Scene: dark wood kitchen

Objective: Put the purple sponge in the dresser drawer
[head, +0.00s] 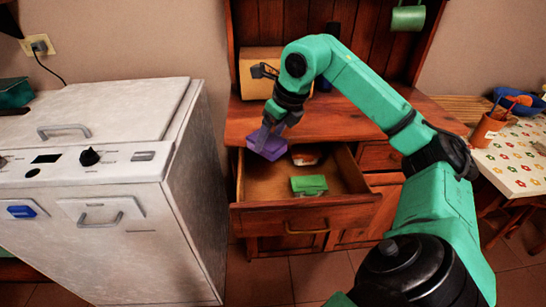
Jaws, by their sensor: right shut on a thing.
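The purple sponge (266,147) is held in my right gripper (268,133), whose fingers are shut on it. The gripper points down over the back left part of the open dresser drawer (306,217). The sponge appears to be at about the height of the drawer's rim or above; its exact gap to the drawer cannot be told. The drawer is pulled out from the dresser (240,120). Inside it lie a green item (309,184) near the middle and a whitish-brown item (306,157) at the back. My left gripper is not in view.
A white appliance (110,190) stands close to the left of the drawer. A wooden box (258,72) sits on the dresser top. At the right, a table (515,165) holds an orange-brown pot (489,130) and a blue bowl (520,100). The drawer's left front floor is bare.

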